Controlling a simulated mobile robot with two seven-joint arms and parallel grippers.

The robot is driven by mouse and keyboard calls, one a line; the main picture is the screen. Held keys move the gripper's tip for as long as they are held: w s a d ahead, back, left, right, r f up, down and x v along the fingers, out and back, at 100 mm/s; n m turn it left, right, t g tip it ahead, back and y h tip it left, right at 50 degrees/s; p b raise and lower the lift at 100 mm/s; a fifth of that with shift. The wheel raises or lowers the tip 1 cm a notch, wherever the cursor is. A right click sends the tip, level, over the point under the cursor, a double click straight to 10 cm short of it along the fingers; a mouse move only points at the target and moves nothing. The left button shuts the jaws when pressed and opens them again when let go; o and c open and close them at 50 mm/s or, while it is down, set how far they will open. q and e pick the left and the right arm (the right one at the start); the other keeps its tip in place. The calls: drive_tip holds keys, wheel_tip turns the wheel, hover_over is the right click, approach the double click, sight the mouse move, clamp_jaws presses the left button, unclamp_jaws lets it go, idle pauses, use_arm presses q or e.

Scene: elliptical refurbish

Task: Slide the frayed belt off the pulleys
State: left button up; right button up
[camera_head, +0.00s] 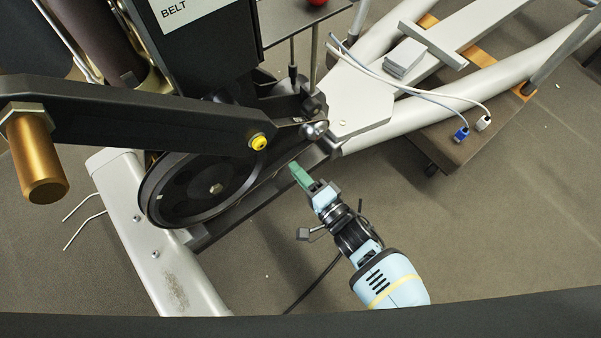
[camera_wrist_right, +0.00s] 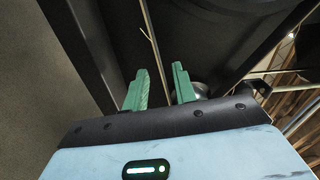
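The large black pulley (camera_head: 210,188) sits low on the elliptical machine, partly covered by a dark crank arm. A dark band runs along its rim, but I cannot clearly tell the belt from the pulley edge. My right gripper (camera_head: 300,172) reaches in from the lower right, its green fingertips close to the dark frame right of the pulley. I cannot tell whether they touch it. In the right wrist view the gripper's two green fingers (camera_wrist_right: 158,78) are apart with nothing seen held between them. My left gripper is not in view.
The crank arm (camera_head: 190,127) with a copper-coloured cylinder (camera_head: 40,165) crosses above the pulley. A dark box with a "BELT" label (camera_head: 190,10) stands behind. A pale frame leg (camera_head: 150,235) is at left. Cables with plugs (camera_head: 462,133) lie at upper right. Floor at lower right is clear.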

drive_tip(key=shift+b+x, duration=0.75)
drive_tip(key=shift+x, duration=1.35)
idle(1.1)
clamp_jaws()
idle(1.7)
